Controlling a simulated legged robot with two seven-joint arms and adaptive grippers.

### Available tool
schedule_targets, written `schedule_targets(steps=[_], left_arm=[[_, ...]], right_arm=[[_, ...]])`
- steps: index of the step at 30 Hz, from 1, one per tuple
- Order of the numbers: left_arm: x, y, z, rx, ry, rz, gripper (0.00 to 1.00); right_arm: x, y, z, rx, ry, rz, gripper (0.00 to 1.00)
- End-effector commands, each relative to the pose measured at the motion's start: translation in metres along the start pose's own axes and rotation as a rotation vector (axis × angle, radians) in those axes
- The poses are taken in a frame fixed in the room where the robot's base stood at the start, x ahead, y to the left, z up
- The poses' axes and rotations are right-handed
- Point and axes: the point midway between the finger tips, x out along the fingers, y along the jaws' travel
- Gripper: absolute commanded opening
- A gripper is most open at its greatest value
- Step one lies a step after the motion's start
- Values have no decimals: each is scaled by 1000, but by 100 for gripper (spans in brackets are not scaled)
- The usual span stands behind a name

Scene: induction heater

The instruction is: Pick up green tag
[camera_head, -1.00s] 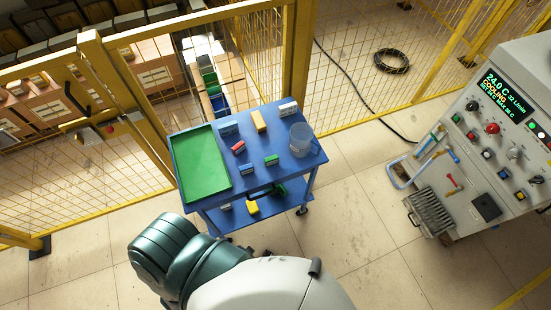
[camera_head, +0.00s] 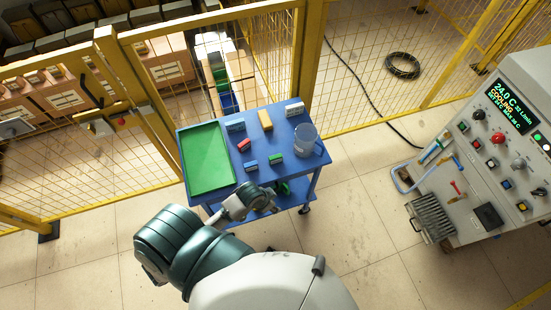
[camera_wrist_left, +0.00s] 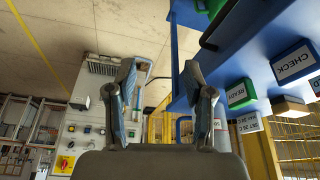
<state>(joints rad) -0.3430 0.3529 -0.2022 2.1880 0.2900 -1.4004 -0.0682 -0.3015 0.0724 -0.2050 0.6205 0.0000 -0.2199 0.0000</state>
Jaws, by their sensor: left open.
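The green tag (camera_head: 276,158) lies on the top of the blue cart (camera_head: 226,129), near its front edge and right of a small blue tag (camera_head: 250,166). In the left wrist view the green tag (camera_wrist_left: 238,93) reads READY and is right of the fingers. My left gripper (camera_head: 264,198) is in front of the cart's front edge, a little below and left of the green tag in the head view. In the left wrist view my left gripper (camera_wrist_left: 163,85) is open, with nothing between its fingers. My right gripper is not in view.
A green tray (camera_head: 207,158) covers the cart's left side. A yellow fence (camera_head: 345,60) stands behind; a control panel (camera_head: 505,150) is at right.

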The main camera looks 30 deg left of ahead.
Motion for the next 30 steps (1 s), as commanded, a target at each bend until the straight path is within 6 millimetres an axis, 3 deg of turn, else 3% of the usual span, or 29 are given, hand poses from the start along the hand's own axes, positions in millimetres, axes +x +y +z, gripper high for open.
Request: schedule_targets(steps=[5,8,15,18,23,30], left_arm=[[-17,-35,-35,165,21,54,52],[-25,-66,-53,235,18,78,52],[-66,-167,-93,274,18,90,52],[-80,-189,-102,260,25,89,52],[-72,-192,-107,251,30,93,52],[-15,-185,-109,251,29,92,52]], right_arm=[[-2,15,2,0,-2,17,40],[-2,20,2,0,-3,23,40],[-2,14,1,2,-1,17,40],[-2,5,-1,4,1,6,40],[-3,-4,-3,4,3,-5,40],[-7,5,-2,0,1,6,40]])
